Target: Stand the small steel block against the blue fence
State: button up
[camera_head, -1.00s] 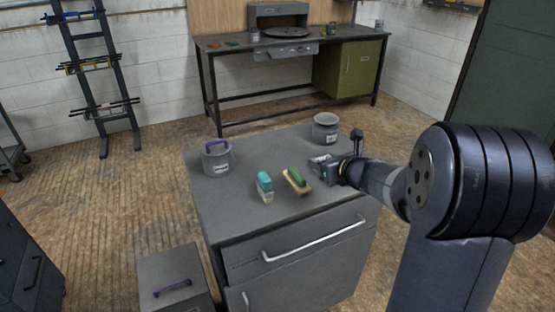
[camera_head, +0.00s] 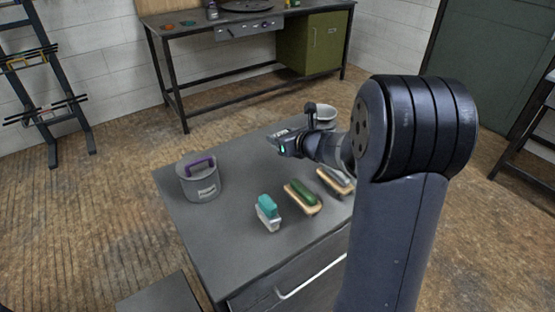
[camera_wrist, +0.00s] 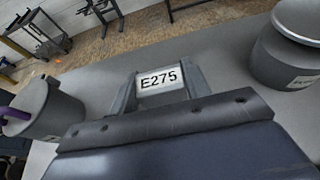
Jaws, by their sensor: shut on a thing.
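My gripper (camera_head: 281,143) is held above the grey cabinet top, toward its back right. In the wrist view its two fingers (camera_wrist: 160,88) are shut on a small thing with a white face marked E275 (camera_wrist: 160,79). This may be the small steel block; most of its body is hidden by my gripper. In the head view the held thing is too small to make out. I cannot make out a blue fence in any view.
On the cabinet top (camera_head: 235,255) stand a grey pot with a purple handle (camera_head: 199,181), a teal-topped brush (camera_head: 268,212), a green-topped brush (camera_head: 303,197), another wooden-based brush (camera_head: 335,182) and a grey pot (camera_head: 325,115). A workbench (camera_head: 185,38) stands behind.

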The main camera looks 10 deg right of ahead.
aim_at(282, 164)
jog(key=shift+f+b, duration=0.65)
jog(key=shift+f, duration=2.5)
jog(key=shift+f, duration=0.2)
jog(key=o, duration=1.3)
jog(key=shift+r, duration=0.1)
